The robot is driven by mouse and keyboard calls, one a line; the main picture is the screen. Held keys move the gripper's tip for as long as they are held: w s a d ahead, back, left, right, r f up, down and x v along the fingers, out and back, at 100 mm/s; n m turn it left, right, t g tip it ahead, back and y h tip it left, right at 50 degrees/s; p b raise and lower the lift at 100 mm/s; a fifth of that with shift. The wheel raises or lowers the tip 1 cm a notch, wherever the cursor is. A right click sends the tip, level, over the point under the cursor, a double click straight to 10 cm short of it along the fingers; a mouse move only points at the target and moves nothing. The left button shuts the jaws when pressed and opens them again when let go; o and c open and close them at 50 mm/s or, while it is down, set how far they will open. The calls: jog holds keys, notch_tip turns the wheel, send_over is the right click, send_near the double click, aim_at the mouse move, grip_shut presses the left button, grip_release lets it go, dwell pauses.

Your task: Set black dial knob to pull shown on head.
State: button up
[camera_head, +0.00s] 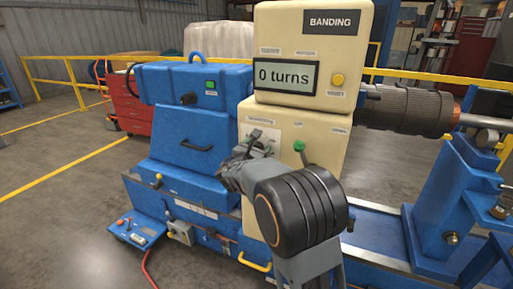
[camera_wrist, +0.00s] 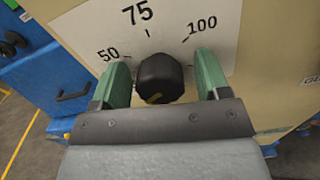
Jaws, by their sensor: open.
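The black dial knob (camera_wrist: 160,78) is on a white scale plate (camera_wrist: 95,25) marked 50, 75 and 100 in the wrist view. A yellow mark shows low on the knob's near side; I cannot tell which number it points at. My gripper (camera_wrist: 162,80) is open, with one green finger on each side of the knob. Small gaps seem to show between fingers and knob. The cream head (camera_head: 300,20) carries a BANDING sign (camera_head: 330,22) and a display (camera_head: 286,77) reading "0 turns". In the head view my gripper (camera_head: 248,152) covers the knob.
A green-topped lever (camera_head: 300,148) stands just right of my gripper on the cream panel. A yellow button (camera_head: 338,80) is beside the display. A dark roller (camera_head: 405,108) and blue stand (camera_head: 445,205) lie to the right. Open floor (camera_head: 60,220) is at left.

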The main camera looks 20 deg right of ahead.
jog(key=c, duration=0.9)
jog(key=shift+f+b, duration=0.15)
jog(key=shift+b, duration=0.25)
